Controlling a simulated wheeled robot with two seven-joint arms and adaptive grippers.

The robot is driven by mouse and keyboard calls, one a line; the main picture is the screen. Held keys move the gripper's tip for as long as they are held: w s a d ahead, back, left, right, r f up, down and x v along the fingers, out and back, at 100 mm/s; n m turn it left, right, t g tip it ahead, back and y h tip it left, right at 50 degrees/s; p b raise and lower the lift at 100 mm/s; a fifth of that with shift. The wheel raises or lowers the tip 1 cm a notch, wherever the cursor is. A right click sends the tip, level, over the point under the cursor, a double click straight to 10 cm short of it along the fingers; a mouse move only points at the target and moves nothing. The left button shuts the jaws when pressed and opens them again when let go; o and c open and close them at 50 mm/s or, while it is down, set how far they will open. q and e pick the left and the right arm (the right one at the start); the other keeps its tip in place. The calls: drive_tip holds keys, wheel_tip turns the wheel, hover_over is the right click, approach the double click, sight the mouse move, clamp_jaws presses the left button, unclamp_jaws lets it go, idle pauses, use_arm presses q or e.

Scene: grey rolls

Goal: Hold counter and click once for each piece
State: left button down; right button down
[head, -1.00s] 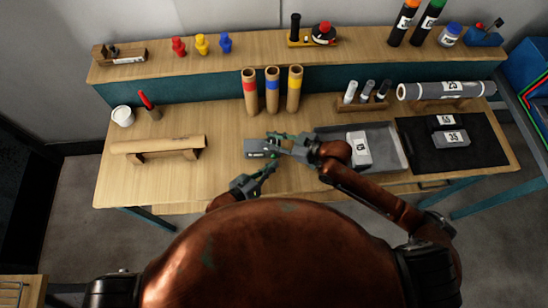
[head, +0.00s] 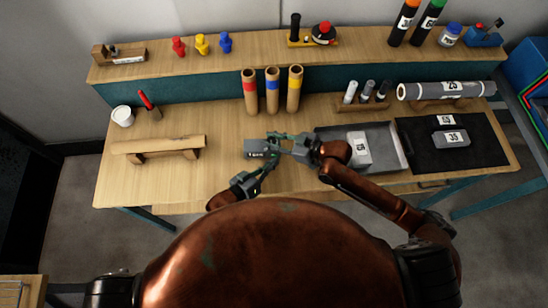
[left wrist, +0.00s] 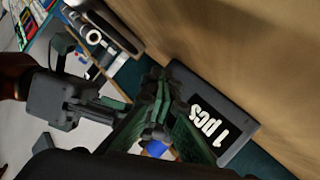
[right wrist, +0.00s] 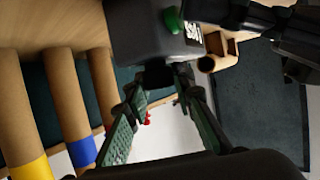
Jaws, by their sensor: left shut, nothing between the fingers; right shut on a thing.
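The counter (head: 257,146) is a grey box held above the table's front part. My left gripper (head: 267,166) is shut and empty, close to the counter's front right side. Its fingertips show beside the counter in the left wrist view (left wrist: 160,82). I cannot tell whether they touch it.
A grey tray (head: 397,142) with a white-labelled piece (head: 358,147) lies to the right. A black mat (head: 488,150) holds two labelled blocks. A brown roll (head: 158,144) rests on a stand at left. Three coloured-band tubes (head: 272,92) stand behind the counter.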

idle(0.4)
use_arm(q)
drive_tip(key=shift+s+r, duration=0.1)
drive_tip(key=shift+s, duration=0.8)
drive_tip(key=shift+s+a, duration=0.2)
drive_tip(key=shift+s, duration=2.35)
use_arm(e)
drive_tip(key=c, duration=1.6)
unclamp_jaws()
